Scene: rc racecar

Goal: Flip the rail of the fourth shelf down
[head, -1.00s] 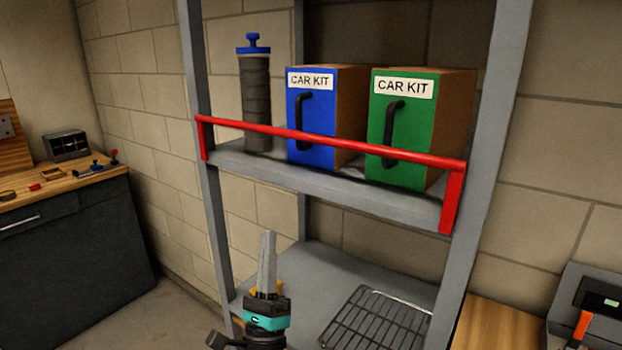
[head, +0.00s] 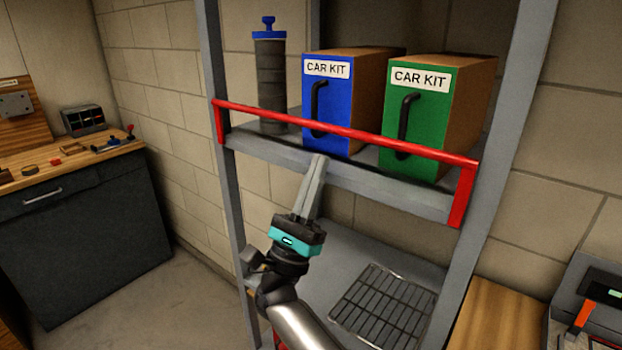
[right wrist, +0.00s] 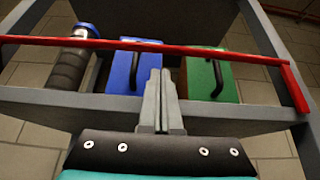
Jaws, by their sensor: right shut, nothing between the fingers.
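The red rail (head: 345,131) is up across the front of the upper shelf (head: 400,190) in the head view, with a red side arm at each end. It also crosses the top of the right wrist view (right wrist: 120,45). My right gripper (head: 319,160) is shut and empty. Its fingertips point up at the shelf's front edge, below the rail in the head view. In the right wrist view the fingers (right wrist: 160,75) end just under the rail; I cannot tell whether they touch anything. My left gripper is not in view.
A blue car kit box (head: 320,130), a green car kit box (head: 425,150) and a dark cylinder with a blue top (head: 270,85) stand behind the rail. A wire rack (head: 385,305) lies on the lower shelf. A workbench (head: 80,225) is at the left.

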